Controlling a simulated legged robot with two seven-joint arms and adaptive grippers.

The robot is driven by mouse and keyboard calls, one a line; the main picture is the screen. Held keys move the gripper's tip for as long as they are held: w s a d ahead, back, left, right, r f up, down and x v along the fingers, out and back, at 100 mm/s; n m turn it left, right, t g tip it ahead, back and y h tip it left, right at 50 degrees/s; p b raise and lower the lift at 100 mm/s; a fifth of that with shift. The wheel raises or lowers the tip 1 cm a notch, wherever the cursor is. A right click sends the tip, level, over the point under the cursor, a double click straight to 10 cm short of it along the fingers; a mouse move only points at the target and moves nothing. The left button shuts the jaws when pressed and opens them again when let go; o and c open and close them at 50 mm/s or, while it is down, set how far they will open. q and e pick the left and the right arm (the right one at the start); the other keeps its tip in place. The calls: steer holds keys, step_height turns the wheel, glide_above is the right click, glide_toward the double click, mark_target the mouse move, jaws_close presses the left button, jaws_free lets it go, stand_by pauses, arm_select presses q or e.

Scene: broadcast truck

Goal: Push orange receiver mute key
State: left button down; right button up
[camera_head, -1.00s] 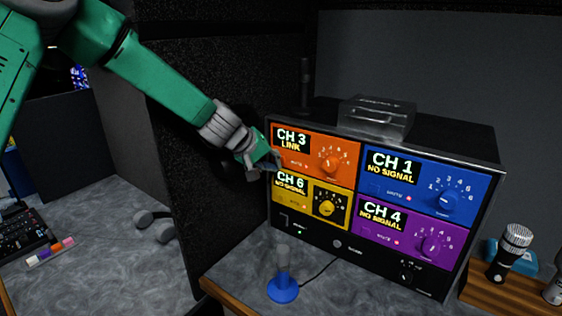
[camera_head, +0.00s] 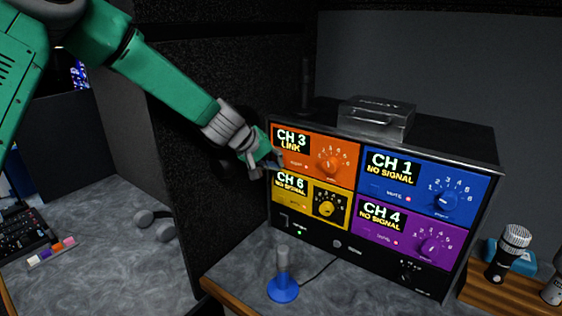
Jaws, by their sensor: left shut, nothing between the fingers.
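The orange receiver panel (camera_head: 349,149) is at the upper left of the black receiver rack (camera_head: 470,147). Its screen reads CH 3 LINK, with a rotary knob (camera_head: 330,166) to the right and a small red light below the screen. My left gripper (camera_head: 270,167) is shut and empty at the panel's left edge. Its tip covers the area left of the mute label, so the mute key is hidden or too small to make out. I cannot tell whether the tip touches the panel. My right gripper is not in view.
Blue, yellow and purple panels (camera_head: 447,230) adjoin the orange one. A metal box (camera_head: 376,118) sits on the rack. A blue-based stand (camera_head: 283,288) is in front. Microphones (camera_head: 509,252) stand at the right. A dark partition (camera_head: 185,190) is behind my left arm.

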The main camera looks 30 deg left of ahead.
arm_select(q)
steer(key=shift+w, duration=0.1)
stand_by(0.4)
steer(key=shift+s, duration=0.55)
steer(key=s, duration=0.6)
steer(key=shift+a, duration=0.3)
stand_by(0.3)
